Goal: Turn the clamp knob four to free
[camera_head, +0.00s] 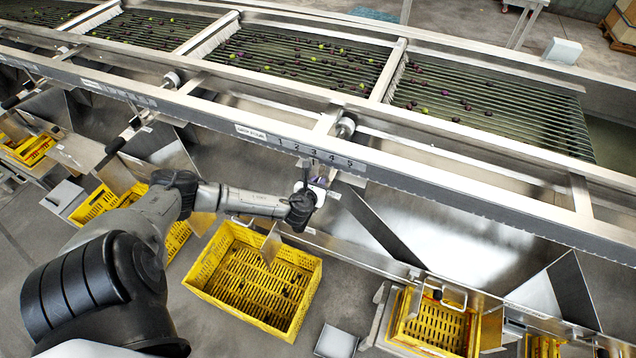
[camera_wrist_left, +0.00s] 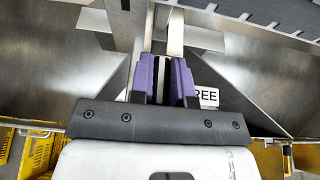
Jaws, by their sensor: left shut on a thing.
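My left gripper (camera_head: 318,186) is at the front rail of the sizer, below the stamped numbers 1 to 5 (camera_head: 315,152). In the left wrist view its two purple fingers (camera_wrist_left: 162,62) stand close together, shut on a narrow pale part (camera_wrist_left: 161,78) between dark inner faces. This held part appears to be the clamp knob; its full shape and turn angle are hidden by the fingers. A white label (camera_wrist_left: 208,97), reading "REE" where it shows, sits just right of the fingers. My right gripper is not in view.
Roller beds with olives (camera_head: 300,57) run behind the rail. Steel chute plates (camera_head: 372,228) slope on both sides of the gripper. A yellow crate (camera_head: 197,284) stands below, with a second yellow crate (camera_head: 437,325) at right.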

